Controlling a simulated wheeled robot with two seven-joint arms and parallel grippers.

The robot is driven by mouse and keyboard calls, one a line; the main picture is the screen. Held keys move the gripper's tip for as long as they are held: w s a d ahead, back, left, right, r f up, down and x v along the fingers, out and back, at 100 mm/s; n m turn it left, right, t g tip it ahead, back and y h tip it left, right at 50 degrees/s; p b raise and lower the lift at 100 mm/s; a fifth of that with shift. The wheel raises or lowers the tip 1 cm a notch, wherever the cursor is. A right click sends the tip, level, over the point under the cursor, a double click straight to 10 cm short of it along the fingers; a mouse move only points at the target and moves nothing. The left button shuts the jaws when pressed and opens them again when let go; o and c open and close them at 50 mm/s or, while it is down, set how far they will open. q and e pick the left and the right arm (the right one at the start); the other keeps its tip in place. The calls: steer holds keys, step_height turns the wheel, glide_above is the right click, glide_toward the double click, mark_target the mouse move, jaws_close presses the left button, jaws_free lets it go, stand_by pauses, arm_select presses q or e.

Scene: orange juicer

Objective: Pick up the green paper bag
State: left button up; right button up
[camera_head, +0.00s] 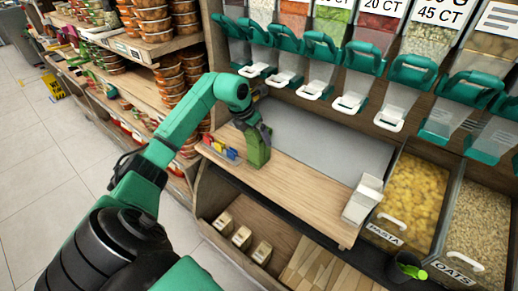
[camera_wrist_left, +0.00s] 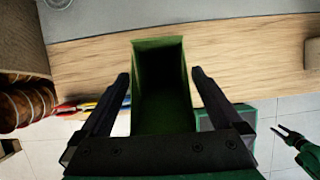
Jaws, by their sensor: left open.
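The green paper bag (camera_head: 258,152) stands upright on the wooden counter (camera_head: 300,190) near its left end. In the left wrist view I look into the bag's open, dark top (camera_wrist_left: 160,85). My left gripper (camera_wrist_left: 160,78) is open, with one finger on each side of the bag. I cannot tell whether the fingers touch it. In the head view my left gripper (camera_head: 250,122) is just above and behind the bag, partly hidden by my arm. A small dark forked shape (camera_wrist_left: 290,137) at the right of the wrist view looks like my right gripper, too small to judge.
A small tray of coloured items (camera_head: 222,150) sits left of the bag. Green-lidded dispensers (camera_head: 322,48) hang above. Pasta (camera_head: 412,192) and oats bins are at the right. The counter's middle is clear.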

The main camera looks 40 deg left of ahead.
arm_select(q)
steer(key=shift+r, duration=0.1)
jaws_close()
